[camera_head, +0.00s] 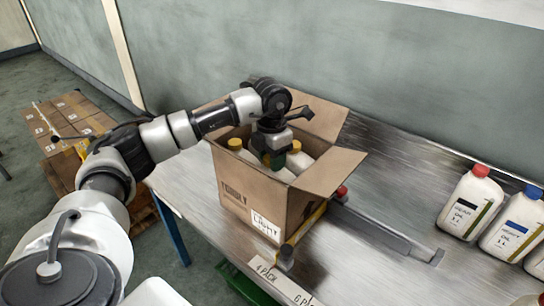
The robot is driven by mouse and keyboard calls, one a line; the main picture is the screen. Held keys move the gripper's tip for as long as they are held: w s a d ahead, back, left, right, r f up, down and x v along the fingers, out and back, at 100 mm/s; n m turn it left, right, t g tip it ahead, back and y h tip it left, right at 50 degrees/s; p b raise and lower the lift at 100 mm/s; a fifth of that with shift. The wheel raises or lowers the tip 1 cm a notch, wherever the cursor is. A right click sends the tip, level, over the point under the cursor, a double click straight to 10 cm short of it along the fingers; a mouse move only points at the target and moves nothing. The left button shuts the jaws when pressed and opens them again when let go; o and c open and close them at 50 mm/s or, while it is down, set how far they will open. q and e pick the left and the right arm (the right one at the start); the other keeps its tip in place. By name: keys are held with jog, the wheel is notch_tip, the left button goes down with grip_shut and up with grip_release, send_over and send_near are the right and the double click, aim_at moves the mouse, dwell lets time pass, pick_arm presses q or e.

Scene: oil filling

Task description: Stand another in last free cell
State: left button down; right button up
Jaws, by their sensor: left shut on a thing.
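An open cardboard box (251,196) stands on the metal table, its flaps folded outward. White bottles stand inside it; one with a yellow cap (235,143) shows at the left, and another yellow cap (296,146) shows beside my gripper. My left gripper (275,160) reaches down into the box opening and is shut on a white bottle (284,175). My gripper and the box walls hide most of that bottle, so I cannot tell whether it touches the bottom. The cells inside are mostly hidden. My right gripper is out of view.
On the right of the table stand a red-capped white bottle (470,204) and a blue-capped one (512,228). A metal rail (385,234) lies right of the box. Pack labels (283,284) line the front edge. Stacked cartons (68,116) stand on the floor at left. A wall is behind.

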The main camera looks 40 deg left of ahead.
pick_arm(q)
jog(key=shift+f+b, duration=0.35)
jog(key=shift+f, duration=0.15)
jog(key=c, duration=0.6)
grip_release()
jog(key=shift+c, duration=0.2)
jog(key=shift+o, duration=0.3)
jog(key=shift+f, duration=0.15)
notch_tip(320, 180, up, 10)
jog(key=shift+r+b, duration=0.1)
jog(key=shift+b, duration=0.7)
jog(key=shift+r, duration=0.5)
